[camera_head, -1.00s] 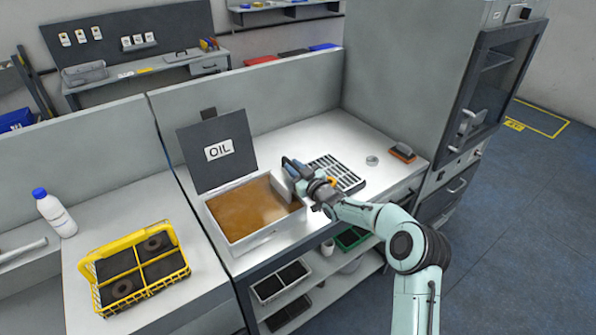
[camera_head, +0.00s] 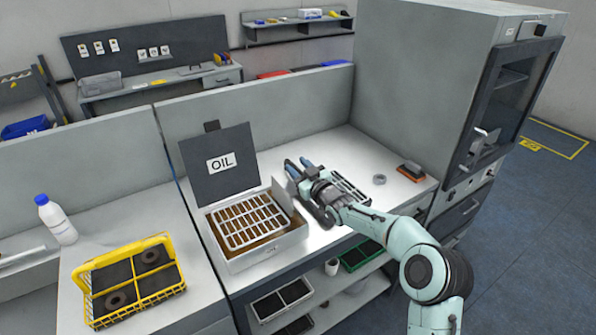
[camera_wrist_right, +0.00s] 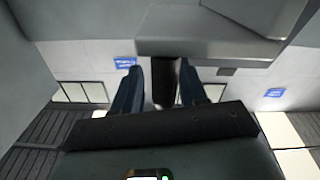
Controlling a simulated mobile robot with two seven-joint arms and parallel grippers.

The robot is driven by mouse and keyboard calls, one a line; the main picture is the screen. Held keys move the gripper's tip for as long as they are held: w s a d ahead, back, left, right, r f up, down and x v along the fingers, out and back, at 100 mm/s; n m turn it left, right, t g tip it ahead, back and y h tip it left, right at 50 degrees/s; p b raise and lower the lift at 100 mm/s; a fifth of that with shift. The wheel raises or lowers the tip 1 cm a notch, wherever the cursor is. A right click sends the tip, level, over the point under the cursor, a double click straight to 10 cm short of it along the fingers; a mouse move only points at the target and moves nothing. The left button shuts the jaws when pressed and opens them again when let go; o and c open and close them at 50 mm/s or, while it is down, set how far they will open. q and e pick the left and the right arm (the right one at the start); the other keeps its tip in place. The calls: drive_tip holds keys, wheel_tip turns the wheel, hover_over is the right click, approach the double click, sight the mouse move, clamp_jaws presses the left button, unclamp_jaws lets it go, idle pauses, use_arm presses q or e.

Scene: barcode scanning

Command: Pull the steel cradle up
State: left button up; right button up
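The steel cradle (camera_head: 250,220) is a pale metal grid. It sits level in the top of the white oil box (camera_head: 262,258), and brown oil shows through its openings. The box's dark lid marked OIL (camera_head: 218,166) stands open behind it. My right gripper (camera_head: 299,168) is just beyond the right side of the box, with its two blue fingers apart. In the right wrist view the fingers (camera_wrist_right: 162,88) are spread, with a dark upright piece showing between them and a grey plate above. I cannot tell whether they touch anything. My left gripper is not in view.
A slatted rack (camera_head: 348,190) lies on the bench, partly behind my right arm. A grey ring (camera_head: 379,179) and an orange-and-black block (camera_head: 411,172) are to its right. A yellow basket (camera_head: 130,280) holds dark rings at left. A white bottle (camera_head: 56,220) stands behind it.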

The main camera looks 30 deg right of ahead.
drive_tip(key=shift+f, duration=0.2)
drive_tip(key=shift+s, duration=0.2)
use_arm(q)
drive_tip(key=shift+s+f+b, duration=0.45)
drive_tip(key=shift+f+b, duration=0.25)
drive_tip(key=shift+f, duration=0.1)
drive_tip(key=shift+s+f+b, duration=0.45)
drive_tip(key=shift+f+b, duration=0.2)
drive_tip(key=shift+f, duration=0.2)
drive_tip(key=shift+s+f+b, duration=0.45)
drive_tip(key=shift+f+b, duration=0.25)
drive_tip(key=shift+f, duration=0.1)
use_arm(e)
drive_tip(key=s+d, duration=0.1)
drive_tip(key=s, duration=1.2)
